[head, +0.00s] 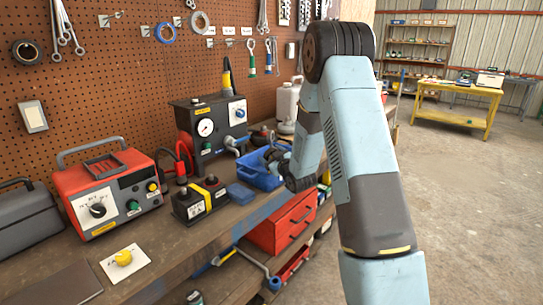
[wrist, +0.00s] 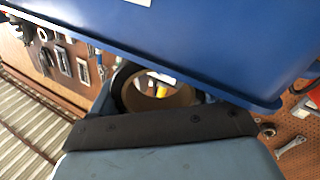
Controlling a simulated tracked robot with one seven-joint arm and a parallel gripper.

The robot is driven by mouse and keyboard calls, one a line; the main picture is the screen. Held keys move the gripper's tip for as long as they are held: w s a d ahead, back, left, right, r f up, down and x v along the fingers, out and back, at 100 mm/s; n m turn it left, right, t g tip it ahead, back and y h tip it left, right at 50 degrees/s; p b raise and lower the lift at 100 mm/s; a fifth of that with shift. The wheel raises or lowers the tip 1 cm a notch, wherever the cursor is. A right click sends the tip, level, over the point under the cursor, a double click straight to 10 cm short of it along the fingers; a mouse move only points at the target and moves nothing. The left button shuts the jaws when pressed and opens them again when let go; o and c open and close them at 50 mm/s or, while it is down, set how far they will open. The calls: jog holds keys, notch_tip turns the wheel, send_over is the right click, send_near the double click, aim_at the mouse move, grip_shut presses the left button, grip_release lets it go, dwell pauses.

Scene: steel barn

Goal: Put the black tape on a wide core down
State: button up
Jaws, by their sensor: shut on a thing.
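My gripper (head: 278,157) is at the blue bin (head: 247,172) on the workbench, largely hidden behind my arm in the head view. In the wrist view, a black roll of tape with a wide tan core (wrist: 178,98) shows just beyond the dark edge of my gripper. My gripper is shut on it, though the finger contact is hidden. The blue bin's side (wrist: 200,45) fills the top of the wrist view, close to the tape. I cannot tell whether the tape is inside the bin or beside it. I cannot make out the tape in the head view.
Tools hang on the pegboard (head: 130,75).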

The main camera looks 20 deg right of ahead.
jog(key=o, duration=0.9)
jog(key=shift+f, duration=0.1)
jog(key=shift+c, duration=0.2)
jog(key=shift+r, duration=0.2)
jog(key=v, duration=1.2)
jog(key=s+r+m+g+h, duration=0.45)
jog(key=s+r, duration=0.45)
jog(key=r, duration=0.4)
jog(key=s+a+r+m+g, duration=0.1)
jog(key=s+r+g, duration=0.1)
jog(key=s, duration=0.7)
jog(key=s+a+r+g, duration=0.1)
jog(key=s+g, duration=0.2)
jog(key=s, duration=0.7)
jog(key=s+a+r+m+g, duration=0.1)
jog(key=s+r+g, duration=0.1)
jog(key=s, duration=0.7)
jog(key=shift+a+r+m, duration=0.3)
jog(key=shift+r+m, duration=0.05)
jog(key=shift+s+g+y, duration=0.15)
jog(key=shift+g+y, duration=0.1)
